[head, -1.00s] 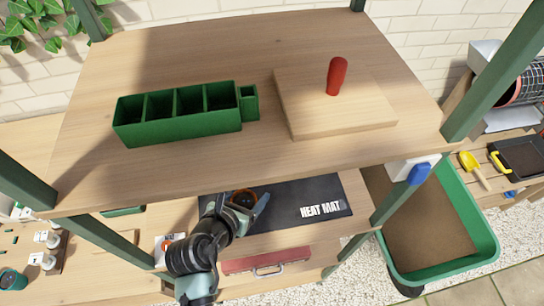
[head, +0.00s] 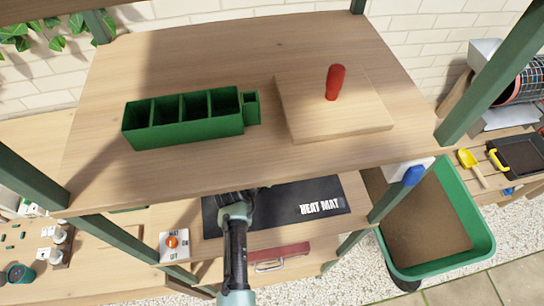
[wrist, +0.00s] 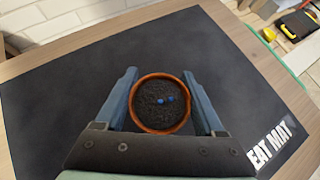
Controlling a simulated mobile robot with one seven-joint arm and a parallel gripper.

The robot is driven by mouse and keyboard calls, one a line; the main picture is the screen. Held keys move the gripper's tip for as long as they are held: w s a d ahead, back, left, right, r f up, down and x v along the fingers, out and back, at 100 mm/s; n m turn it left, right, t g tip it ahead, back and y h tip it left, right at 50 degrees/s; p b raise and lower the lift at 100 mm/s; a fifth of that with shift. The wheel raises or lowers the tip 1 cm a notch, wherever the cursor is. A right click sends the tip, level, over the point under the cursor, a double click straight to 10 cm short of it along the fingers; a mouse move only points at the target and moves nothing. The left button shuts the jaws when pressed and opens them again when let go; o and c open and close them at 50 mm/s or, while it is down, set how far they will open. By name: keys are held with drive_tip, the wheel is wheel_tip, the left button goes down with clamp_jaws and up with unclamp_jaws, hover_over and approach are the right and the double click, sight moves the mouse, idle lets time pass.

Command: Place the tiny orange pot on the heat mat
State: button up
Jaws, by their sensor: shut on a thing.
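The pot is over the black heat mat (wrist: 60,95), upright as far as the top view shows. I cannot tell whether its base touches the mat. In the head view the heat mat (head: 322,190) lies on the lower shelf, and my arm and the upper shelf hide the pot.
The upper shelf (head: 200,175) overhangs the mat. On it stand a green divided planter (head: 185,128) and a wooden board with a red handle (head: 335,82). A switch with an orange knob (head: 173,243) is left of the mat.

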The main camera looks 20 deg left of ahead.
drive_tip(key=shift+f, duration=0.2)
drive_tip(key=o, duration=1.6)
drive_tip(key=shift+r, duration=0.1)
drive_tip(key=shift+r, duration=0.15)
drive_tip(key=v, duration=1.2)
